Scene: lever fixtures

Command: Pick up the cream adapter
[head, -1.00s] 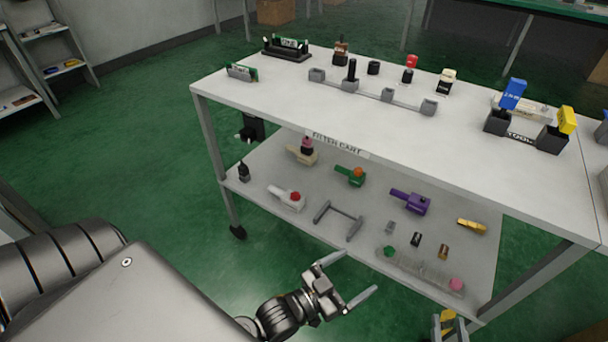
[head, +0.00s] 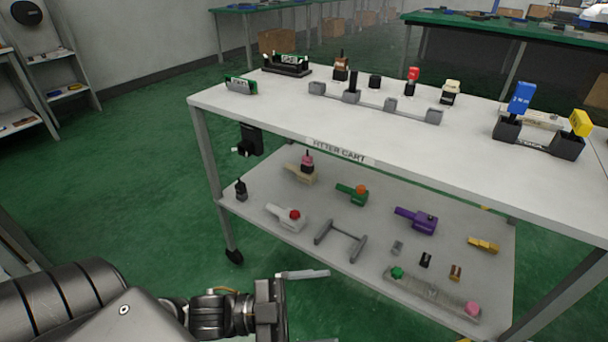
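On the lower shelf of the cart, a cream block with a handle and a dark and pink knob (head: 300,175) lies towards the back left; it looks like the cream adapter. A cream-topped dark piece (head: 450,92) also stands on the cart top, so the name is not fully certain. My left gripper (head: 312,306) is at the bottom, in front of the cart, pointing right. One finger shows clearly and stands wide at the palm's edge; the other is cut off or hidden. It looks open and empty, apart from the cart's objects. My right gripper is not in view.
The cart top (head: 270,110) overhangs the lower shelf (head: 375,190). A white handled piece with a red knob (head: 287,215), a green one (head: 352,193) and a purple one (head: 416,219) lie nearby. A grey frame (head: 340,241) lies at the shelf's front.

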